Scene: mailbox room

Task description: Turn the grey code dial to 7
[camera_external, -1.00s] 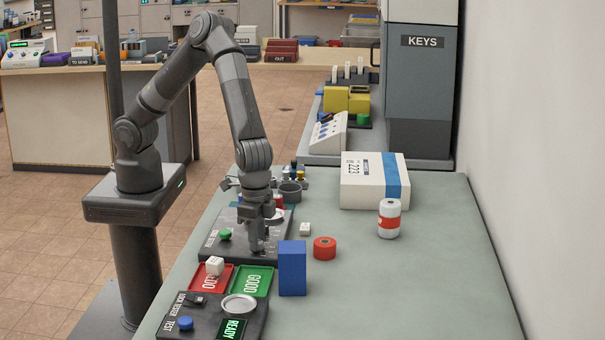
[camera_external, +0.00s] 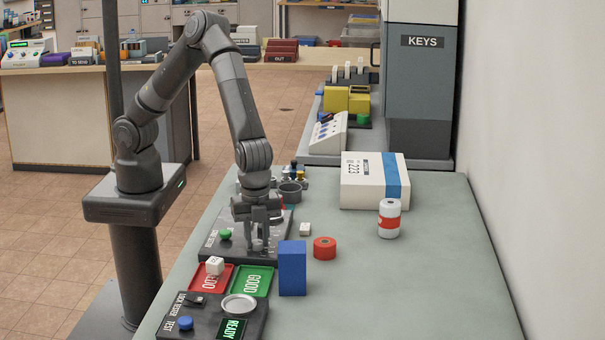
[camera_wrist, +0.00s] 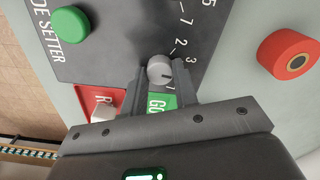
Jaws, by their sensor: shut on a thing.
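The grey code dial (camera_wrist: 158,68) is a small round knob on the dark code setter panel (camera_wrist: 115,60), with white numbers around it. A short dark mark on its top points to the right in the wrist view; which number it meets is hard to read. My gripper (camera_wrist: 160,77) has one finger on each side of the dial and is shut on it. In the external view my gripper (camera_external: 259,246) points straight down at the near right part of the panel (camera_external: 228,248), and the dial is mostly hidden between the fingers.
A green button (camera_wrist: 71,24) is on the same panel. A blue block (camera_external: 292,268) stands close to the right of my gripper, with a red round thing (camera_external: 324,247) beyond it. Red (camera_external: 209,279) and green (camera_external: 252,282) trays lie in front.

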